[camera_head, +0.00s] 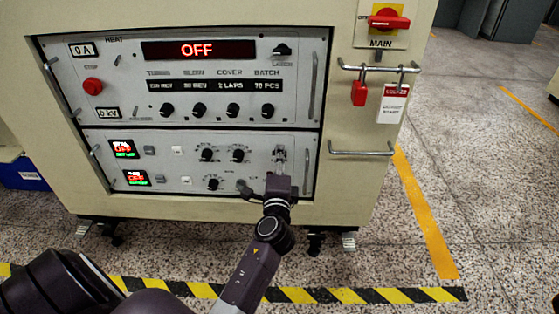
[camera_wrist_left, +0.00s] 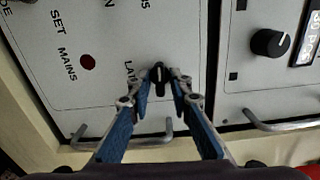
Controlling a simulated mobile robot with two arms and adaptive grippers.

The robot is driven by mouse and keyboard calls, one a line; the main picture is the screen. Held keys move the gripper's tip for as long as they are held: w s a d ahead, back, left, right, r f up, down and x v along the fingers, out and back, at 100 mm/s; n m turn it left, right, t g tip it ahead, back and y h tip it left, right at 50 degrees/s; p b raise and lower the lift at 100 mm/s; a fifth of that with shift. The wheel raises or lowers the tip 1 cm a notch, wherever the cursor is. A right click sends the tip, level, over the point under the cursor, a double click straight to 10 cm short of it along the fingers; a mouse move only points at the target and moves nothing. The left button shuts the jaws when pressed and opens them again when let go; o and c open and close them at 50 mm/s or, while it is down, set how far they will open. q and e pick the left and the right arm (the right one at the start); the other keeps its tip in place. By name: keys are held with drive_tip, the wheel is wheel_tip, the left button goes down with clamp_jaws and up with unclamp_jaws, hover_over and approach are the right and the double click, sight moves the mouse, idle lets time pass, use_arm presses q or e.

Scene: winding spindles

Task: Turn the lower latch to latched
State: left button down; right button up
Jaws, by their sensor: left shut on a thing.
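The lower latch is a small black knob (camera_wrist_left: 158,76) on the pale lower panel, beside lettering that begins "LA". In the left wrist view it stands between the two fingertips of my left gripper (camera_wrist_left: 160,80), which is shut on it. In the head view my left gripper (camera_head: 279,157) reaches up to the right end of the lower panel (camera_head: 125,200) and hides the latch there. The knob's exact setting is hard to read. My right gripper is not in view.
The upper panel has its own latch knob (camera_head: 281,50), a red stop button (camera_head: 92,86) and an "OFF" display (camera_head: 197,50). A metal bar handle (camera_head: 308,163) stands close right of my left gripper. A red padlock (camera_head: 359,93) and tag (camera_head: 392,103) hang at right.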

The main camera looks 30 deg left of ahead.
use_arm(q)
drive_tip(key=shift+n, duration=0.4)
drive_tip(key=c, duration=2)
unclamp_jaws()
drive_tip(key=shift+c, duration=0.2)
drive_tip(key=v, duration=0.7)
drive_tip(key=shift+s, duration=0.25)
drive_tip(key=shift+d, duration=0.15)
